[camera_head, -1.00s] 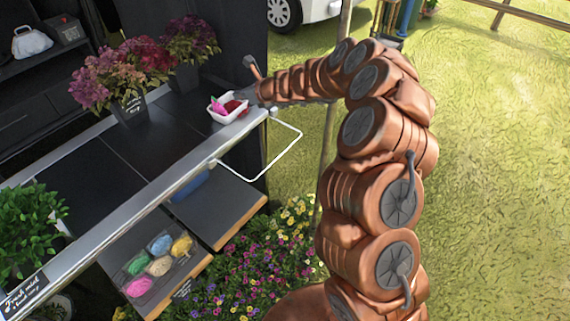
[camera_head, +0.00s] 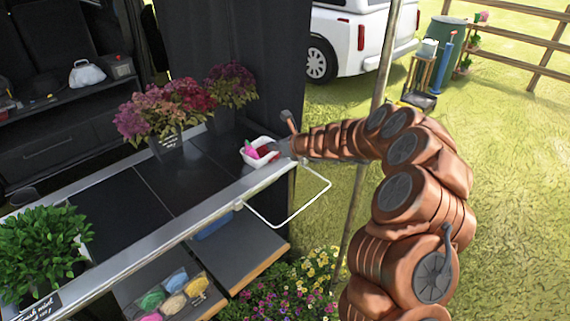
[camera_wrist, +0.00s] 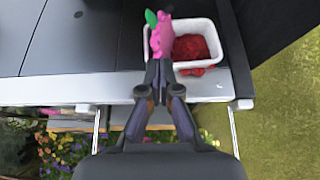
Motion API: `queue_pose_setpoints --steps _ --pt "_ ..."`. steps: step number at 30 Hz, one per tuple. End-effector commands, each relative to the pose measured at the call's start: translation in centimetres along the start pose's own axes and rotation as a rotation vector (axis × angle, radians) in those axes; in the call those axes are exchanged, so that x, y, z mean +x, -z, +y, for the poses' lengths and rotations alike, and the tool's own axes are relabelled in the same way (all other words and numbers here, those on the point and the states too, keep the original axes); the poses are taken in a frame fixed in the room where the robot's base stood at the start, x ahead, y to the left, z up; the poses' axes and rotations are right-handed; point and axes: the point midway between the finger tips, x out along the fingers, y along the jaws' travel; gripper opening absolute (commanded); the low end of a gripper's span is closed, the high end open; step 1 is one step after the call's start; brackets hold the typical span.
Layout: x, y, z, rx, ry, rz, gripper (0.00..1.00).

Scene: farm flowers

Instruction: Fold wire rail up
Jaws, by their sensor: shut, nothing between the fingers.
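The wire rail (camera_head: 305,205) is a white wire loop at the counter's front edge. It sticks outward and looks lowered, not folded up. In the wrist view its two side wires run away from the counter edge, the left one (camera_wrist: 97,130) and the right one on either side of my gripper. My gripper (camera_wrist: 159,72) is shut and empty, over the counter's front edge at the white tray. In the head view my gripper (camera_head: 284,148) is small beside the tray, and its fingers are hard to make out.
The white tray (camera_wrist: 218,82) holds a pink item (camera_wrist: 162,38) with a green leaf and something red. Potted flowers (camera_head: 165,110) and a green plant (camera_head: 40,245) stand on the counter (camera_head: 165,185). A lower shelf (camera_head: 240,255) lies below, a thin pole (camera_head: 372,150) to the right.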

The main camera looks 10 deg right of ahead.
Motion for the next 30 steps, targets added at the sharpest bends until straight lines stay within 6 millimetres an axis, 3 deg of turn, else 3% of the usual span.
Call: queue_pose_setpoints --steps 4,19,30 --pt "1.0 2.7 -0.1 0.001 0.001 0.0 0.0" --pt "-5.6 6.0 -0.2 0.003 0.003 -0.002 0.0" --pt "-7.8 7.2 -0.2 0.0 0.003 0.0 0.0"
